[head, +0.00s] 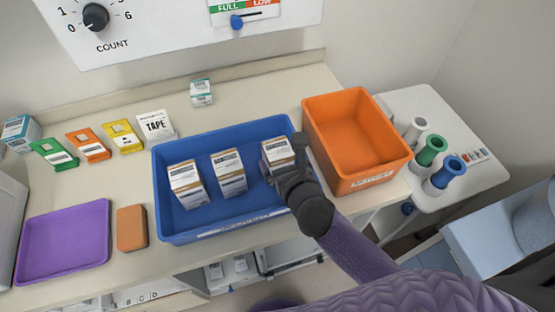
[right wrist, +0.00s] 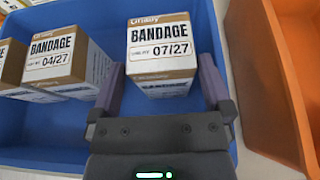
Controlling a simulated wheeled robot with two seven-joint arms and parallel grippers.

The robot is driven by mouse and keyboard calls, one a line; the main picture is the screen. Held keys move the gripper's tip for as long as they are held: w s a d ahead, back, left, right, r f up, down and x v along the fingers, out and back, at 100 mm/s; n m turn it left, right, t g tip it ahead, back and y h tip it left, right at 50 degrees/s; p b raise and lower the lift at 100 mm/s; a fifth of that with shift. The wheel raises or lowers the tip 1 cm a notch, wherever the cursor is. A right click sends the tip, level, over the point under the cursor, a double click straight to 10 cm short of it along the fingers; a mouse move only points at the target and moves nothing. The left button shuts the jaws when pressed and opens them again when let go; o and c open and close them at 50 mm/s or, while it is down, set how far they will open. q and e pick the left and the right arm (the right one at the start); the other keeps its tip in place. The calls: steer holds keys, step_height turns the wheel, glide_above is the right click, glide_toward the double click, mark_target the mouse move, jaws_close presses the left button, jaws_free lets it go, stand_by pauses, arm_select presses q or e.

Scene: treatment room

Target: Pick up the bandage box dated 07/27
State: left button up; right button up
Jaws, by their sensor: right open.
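The bandage box dated 07/27 (right wrist: 160,45) stands at the right end of the blue tray (head: 240,130); it also shows in the head view (head: 278,151). Its label reads BANDAGE and 07/27 in the right wrist view. My right gripper (right wrist: 160,85) is open, its two fingers on either side of the near part of this box. I cannot tell whether they touch it. A box dated 04/27 (right wrist: 60,52) stands to its left, the middle box (head: 229,172) in the head view. Another box (head: 186,183) stands further left in the tray. My left gripper is not in view.
An orange bin (head: 357,170), empty, stands right of the blue tray, close to my right gripper. A purple tray (head: 64,243) and an orange-brown block (head: 131,227) lie to the left. A TAPE packet (head: 157,125) and coloured packets lie behind. A small box (head: 201,92) stands near the wall.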

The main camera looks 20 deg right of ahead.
steer(key=x, duration=0.2)
steer(key=b+x, duration=0.1)
steer(key=x, duration=0.1)
steer(key=shift+s+d+f, duration=0.1)
steer(key=shift+s+f, duration=0.05)
steer(key=shift+f, duration=0.05)
steer(key=c, duration=1.1)
steer(key=shift+o, duration=0.2)
steer(key=shift+r, duration=0.2)
